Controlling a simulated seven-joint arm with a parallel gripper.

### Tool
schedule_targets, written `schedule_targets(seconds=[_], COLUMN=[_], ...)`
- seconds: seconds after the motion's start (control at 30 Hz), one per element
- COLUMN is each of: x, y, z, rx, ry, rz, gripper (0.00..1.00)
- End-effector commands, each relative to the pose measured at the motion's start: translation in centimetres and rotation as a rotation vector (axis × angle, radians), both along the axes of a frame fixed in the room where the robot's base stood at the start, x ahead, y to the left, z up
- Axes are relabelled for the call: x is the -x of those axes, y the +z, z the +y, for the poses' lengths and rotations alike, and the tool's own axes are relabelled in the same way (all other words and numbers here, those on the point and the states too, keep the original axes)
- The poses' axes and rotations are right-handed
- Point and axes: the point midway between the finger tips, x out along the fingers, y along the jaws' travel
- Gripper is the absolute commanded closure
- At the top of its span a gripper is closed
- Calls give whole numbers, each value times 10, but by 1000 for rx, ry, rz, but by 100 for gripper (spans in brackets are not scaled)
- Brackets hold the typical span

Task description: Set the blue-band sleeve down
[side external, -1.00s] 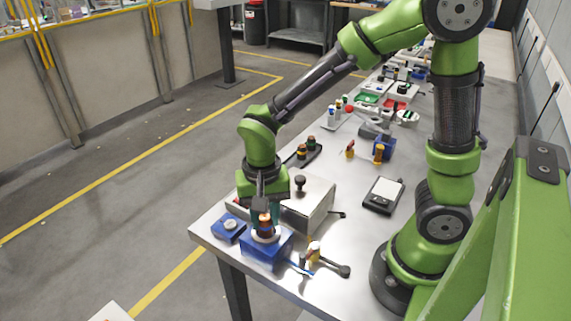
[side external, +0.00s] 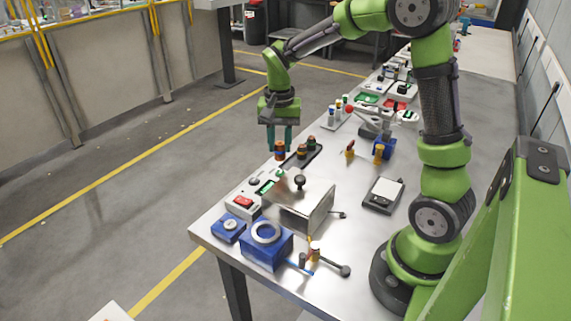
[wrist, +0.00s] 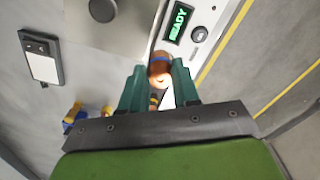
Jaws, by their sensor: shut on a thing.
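The blue-band sleeve (side external: 280,150), an orange-brown cylinder with a blue stripe, is between the fingers of my gripper (side external: 279,143). It also shows in the wrist view (wrist: 160,70), with its blue band crossing it and a teal finger on each side. My gripper is shut on it, pointing down. In the side view the sleeve appears just left of a dark tray (side external: 301,161) that carries other brown sleeves (side external: 311,143). I cannot tell its exact height above the table.
A metal box with a black knob (side external: 300,184) stands on the table (side external: 355,245) in front of the tray. A white panel (side external: 246,202) with a red part lies beside it. A blue block with a pale ring (side external: 266,233) is at the near corner. A scale (side external: 384,194) is to the right.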

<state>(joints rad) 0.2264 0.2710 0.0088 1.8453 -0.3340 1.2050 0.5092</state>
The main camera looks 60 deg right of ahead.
Motion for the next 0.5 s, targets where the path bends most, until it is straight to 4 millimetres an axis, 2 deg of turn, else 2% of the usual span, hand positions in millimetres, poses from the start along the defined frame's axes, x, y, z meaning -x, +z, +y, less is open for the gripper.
schedule_targets(seconds=[0.03,0.1,0.23,0.33,0.5], x=[-6,-12,-21,-28,-35], y=[-6,-11,-17,-16,-10], z=[-27,-55,-95,-108,-111], rx=[-1,-1,0,1,0], ry=[-9,11,73,142,242], rz=[2,2,-1,-2,-1], gripper=[100,100,100,100,100])
